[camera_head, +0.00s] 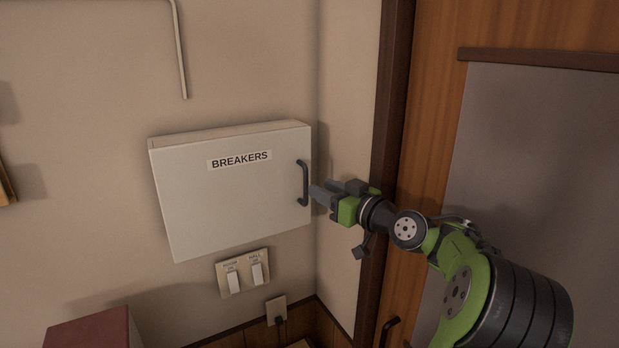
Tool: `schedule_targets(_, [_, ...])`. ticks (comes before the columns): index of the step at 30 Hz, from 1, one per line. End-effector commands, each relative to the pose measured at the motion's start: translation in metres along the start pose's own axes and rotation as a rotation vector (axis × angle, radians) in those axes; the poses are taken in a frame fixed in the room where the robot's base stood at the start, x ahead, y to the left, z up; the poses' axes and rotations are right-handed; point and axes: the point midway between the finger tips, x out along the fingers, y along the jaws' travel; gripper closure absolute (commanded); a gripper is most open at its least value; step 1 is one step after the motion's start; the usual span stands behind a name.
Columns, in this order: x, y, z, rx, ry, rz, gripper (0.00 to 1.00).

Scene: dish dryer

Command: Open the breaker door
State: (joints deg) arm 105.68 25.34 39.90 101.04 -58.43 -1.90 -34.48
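The breaker door (225,200) is the front of a white wall box labelled "BREAKERS", and it looks closed. Its dark curved handle (304,183) stands upright near the door's right edge. My gripper (316,193) comes from the right, with its grey fingertips close to the right side of the handle. I cannot tell whether the fingertips touch the handle. The fingers overlap in this view, so the gap between them does not show.
Two light switches (245,274) sit on the wall below the box, with an outlet (276,309) lower down. A wooden door (431,110) with a dark frame stands at right. A red-topped box (90,330) is at lower left.

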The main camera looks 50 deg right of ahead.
Motion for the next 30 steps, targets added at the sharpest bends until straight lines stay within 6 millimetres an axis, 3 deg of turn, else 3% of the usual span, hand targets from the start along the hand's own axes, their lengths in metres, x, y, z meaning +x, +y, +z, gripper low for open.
schedule_targets(3, [0.028,-0.002,-0.004,0.002,0.001,-0.006,0.63])
schedule_targets(7, [0.047,-0.001,-0.003,0.001,0.001,-0.002,0.63])
schedule_targets(17, [0.055,0.0,0.0,0.001,-0.002,0.001,0.63])
schedule_targets(24, [0.054,0.0,0.0,0.001,-0.002,0.001,0.98])
schedule_targets(30, [0.054,0.0,0.0,0.001,-0.002,0.001,1.0])
